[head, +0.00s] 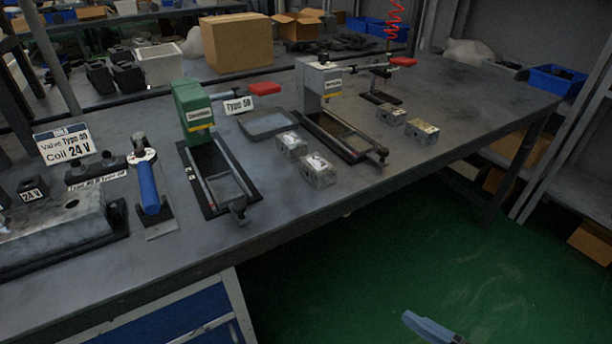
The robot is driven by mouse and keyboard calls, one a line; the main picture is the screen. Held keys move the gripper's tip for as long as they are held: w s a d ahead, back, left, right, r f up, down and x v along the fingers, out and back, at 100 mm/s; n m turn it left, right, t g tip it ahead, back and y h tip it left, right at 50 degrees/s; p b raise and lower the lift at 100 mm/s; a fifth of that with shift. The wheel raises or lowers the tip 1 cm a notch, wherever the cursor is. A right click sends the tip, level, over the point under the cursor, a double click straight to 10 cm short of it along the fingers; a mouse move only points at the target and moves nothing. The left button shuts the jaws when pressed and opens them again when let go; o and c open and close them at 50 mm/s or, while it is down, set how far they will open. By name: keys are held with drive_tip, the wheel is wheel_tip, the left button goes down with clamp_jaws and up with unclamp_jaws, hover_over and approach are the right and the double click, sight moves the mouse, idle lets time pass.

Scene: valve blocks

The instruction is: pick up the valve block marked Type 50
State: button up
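Small grey metal valve blocks stand on the workbench in two pairs. One pair is right of the green press, a rear block (291,143) and a front block (318,171). The other pair is right of the grey press, a rear block (391,115) and a front block (422,132) with a yellowish top. Marks on the blocks are too small to read. A sign that seems to read Type 50 (239,104) stands behind an empty-looking shallow tray (283,121). A blue-grey part (428,326) at the bottom edge looks like my gripper, mostly cut off and away from the blocks.
The green press (193,105) and the grey press (318,82) stand among the blocks, with red-handled levers. A blue-handled tool (148,186) and a Coil 24 V sign (66,145) are at left. Green floor (400,240) lies open in front.

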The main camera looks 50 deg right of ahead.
drive_tip(key=w+d+r+m+g+h+p, duration=0.15)
drive_tip(key=w+d+p, duration=0.55)
drive_tip(key=w, duration=0.7)
drive_tip(key=m+h+p, duration=0.1)
drive_tip(key=p, duration=0.1)
approach(319, 164)
drive_tip(key=w, duration=0.1)
drive_tip(key=w+f, duration=0.1)
drive_tip(key=w, duration=0.1)
drive_tip(key=shift+d+f+p+x, duration=0.15)
drive_tip(key=shift+p+x, duration=0.1)
drive_tip(key=shift+x, duration=1.65)
drive_tip(key=shift+d+f+p+x, duration=0.1)
drive_tip(key=shift+d+p+x, duration=0.1)
drive_tip(key=shift+x, duration=1.7)
drive_tip(key=shift+s+a, duration=0.1)
drive_tip(key=shift+s, duration=0.15)
drive_tip(key=shift+c, duration=0.5)
drive_tip(key=shift+r, duration=0.1)
drive_tip(key=c, duration=1.3)
drive_tip(key=shift+r, duration=0.1)
